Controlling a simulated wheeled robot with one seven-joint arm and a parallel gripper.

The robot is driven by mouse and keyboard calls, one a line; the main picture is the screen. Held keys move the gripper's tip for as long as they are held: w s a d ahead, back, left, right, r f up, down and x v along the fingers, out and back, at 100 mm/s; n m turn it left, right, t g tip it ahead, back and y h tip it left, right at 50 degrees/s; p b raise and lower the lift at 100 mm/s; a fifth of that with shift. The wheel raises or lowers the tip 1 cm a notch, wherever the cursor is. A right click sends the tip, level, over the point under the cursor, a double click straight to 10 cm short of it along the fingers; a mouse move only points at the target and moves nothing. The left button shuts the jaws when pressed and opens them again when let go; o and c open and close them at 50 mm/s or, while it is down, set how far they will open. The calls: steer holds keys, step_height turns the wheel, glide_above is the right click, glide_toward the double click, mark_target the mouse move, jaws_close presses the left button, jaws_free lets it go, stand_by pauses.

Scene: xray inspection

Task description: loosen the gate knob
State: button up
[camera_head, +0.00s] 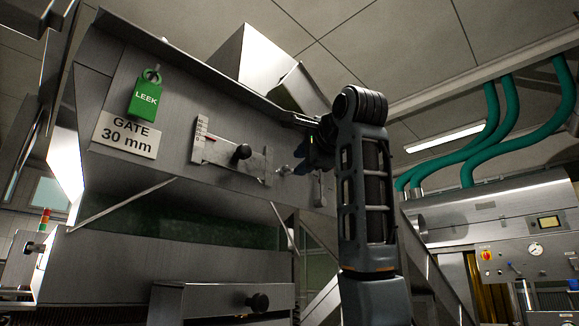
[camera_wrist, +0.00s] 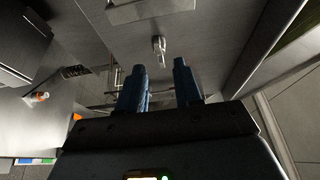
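A dark round knob (camera_head: 241,152) sits on the metal gate slide plate (camera_head: 221,150) on the side of the steel hopper. I take it to be the gate knob. My gripper (camera_head: 303,150) is to the right of this knob, apart from it, and partly hidden by my own arm. In the wrist view the two blue fingers of my gripper (camera_wrist: 160,68) stand apart with nothing between them. A small shiny metal fitting (camera_wrist: 158,48) shows just beyond the fingertips. I cannot tell whether it is part of the gate.
A green LEEK tag (camera_head: 146,97) hangs above a "GATE 30 mm" sign (camera_head: 126,134). A small scale (camera_head: 200,134) stands at the slide's left. A drawer-like box (camera_head: 222,302) with another dark knob (camera_head: 258,302) is below. A control panel (camera_head: 520,252) is at right.

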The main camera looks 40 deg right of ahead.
mark_target(289, 171)
steer(key=shift+p+x, duration=0.7)
steer(key=shift+x, duration=1.85)
jaws_close()
